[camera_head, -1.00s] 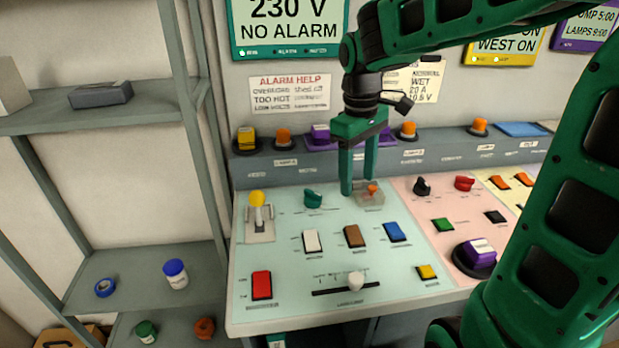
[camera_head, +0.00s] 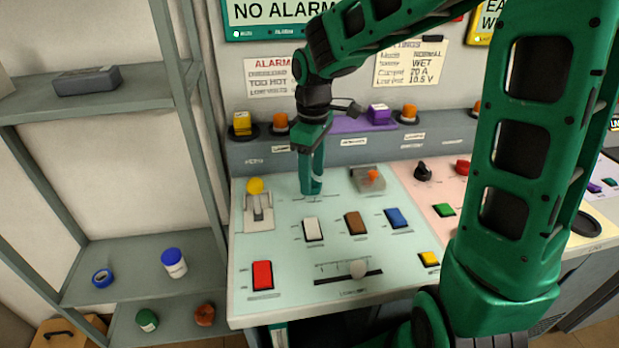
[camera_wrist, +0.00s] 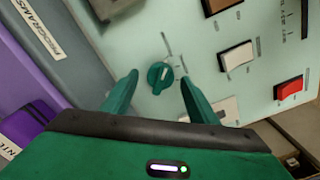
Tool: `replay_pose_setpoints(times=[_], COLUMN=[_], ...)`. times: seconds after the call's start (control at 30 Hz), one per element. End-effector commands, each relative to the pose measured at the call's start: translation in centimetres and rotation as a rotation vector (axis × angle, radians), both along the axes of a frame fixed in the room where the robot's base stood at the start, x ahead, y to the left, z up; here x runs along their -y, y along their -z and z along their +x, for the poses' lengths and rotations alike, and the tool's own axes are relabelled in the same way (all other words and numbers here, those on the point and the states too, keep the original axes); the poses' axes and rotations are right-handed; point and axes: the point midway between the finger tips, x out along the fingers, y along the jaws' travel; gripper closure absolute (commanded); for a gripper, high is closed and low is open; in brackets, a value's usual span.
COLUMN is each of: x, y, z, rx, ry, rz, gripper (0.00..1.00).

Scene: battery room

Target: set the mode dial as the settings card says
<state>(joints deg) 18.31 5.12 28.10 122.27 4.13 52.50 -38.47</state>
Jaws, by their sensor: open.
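The settings card (camera_head: 410,63) on the back wall reads Mode NORMAL, WET, Current 20 A and 10.5 V; my arm covers part of its top. A round teal dial (camera_wrist: 160,76) with a pale pointer line sits on the pale green panel in the wrist view. Its printed marks are too small to read.
An orange-knobbed control (camera_head: 373,177) lies right of my gripper, and a yellow-knobbed lever (camera_head: 256,192) left. White (camera_head: 313,229), brown (camera_head: 355,223) and blue (camera_head: 397,217) rockers lie in front. Black (camera_head: 423,171) and red (camera_head: 462,166) knobs stand on the pink panel.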

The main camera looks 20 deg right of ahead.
Motion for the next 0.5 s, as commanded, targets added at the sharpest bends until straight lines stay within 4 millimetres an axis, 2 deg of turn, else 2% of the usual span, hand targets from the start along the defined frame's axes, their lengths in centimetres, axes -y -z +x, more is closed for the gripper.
replay_pose_setpoints(times=[0.2,0.47,0.5], x=[0.01,0.01,0.00], y=[1.32,1.40,1.39], z=[-0.03,-0.01,0.00], rx=[0.001,0.001,0.001], ry=[0.000,0.000,0.000], rz=[-0.001,0.000,0.000], gripper=[0.46,0.46,0.53])
